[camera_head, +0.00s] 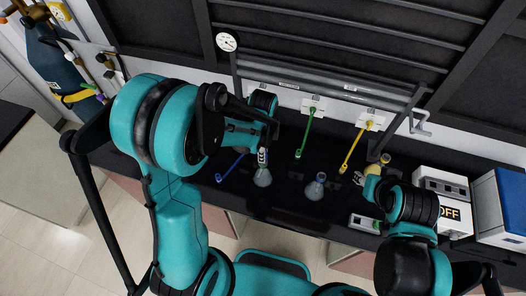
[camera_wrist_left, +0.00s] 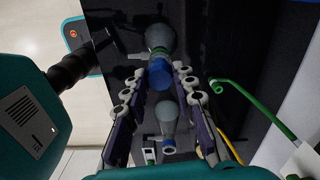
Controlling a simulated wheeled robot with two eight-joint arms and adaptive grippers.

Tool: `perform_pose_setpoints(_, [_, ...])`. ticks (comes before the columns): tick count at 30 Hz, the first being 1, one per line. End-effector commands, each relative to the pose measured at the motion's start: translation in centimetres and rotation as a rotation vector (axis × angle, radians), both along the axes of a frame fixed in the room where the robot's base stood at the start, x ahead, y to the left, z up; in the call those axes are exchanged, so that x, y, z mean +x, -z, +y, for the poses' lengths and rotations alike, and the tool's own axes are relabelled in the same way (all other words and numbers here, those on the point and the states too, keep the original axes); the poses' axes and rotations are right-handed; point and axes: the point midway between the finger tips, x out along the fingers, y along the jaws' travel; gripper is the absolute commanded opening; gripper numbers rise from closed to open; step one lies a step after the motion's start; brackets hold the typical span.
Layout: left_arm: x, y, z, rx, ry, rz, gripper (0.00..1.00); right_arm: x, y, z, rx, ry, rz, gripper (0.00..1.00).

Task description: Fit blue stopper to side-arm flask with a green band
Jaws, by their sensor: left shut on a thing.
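My left gripper (camera_head: 262,156) is over a clear conical flask (camera_head: 262,177) on the dark worktop. In the left wrist view, the left gripper (camera_wrist_left: 158,80) is shut on a blue stopper (camera_wrist_left: 158,74) between its fingertips. The stopper lines up with the mouth of the side-arm flask (camera_wrist_left: 160,38), whose short side arm points left. A greenish tint shows near its neck. I cannot tell whether the stopper is seated or just above the mouth. My right gripper (camera_head: 364,179) is at the right, partly hidden by its own arm; its jaws are unclear.
A second flask (camera_head: 315,187) with a bluish neck stands to the right; it also shows in the left wrist view (camera_wrist_left: 168,120). Blue (camera_head: 230,167), green (camera_head: 306,133) and yellow (camera_head: 352,150) handles reach over the worktop. White boxed equipment (camera_head: 442,184) stands at the right.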

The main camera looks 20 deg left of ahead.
Motion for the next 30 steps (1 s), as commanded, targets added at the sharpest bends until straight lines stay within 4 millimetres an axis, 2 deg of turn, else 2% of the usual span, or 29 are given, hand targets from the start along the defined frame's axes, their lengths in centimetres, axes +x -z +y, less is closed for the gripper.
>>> perform_pose_setpoints(30, [0.0,2.6,0.0,0.0,0.0,0.0,0.08,0.0,2.7,0.0,0.0,0.0,0.0,0.4])
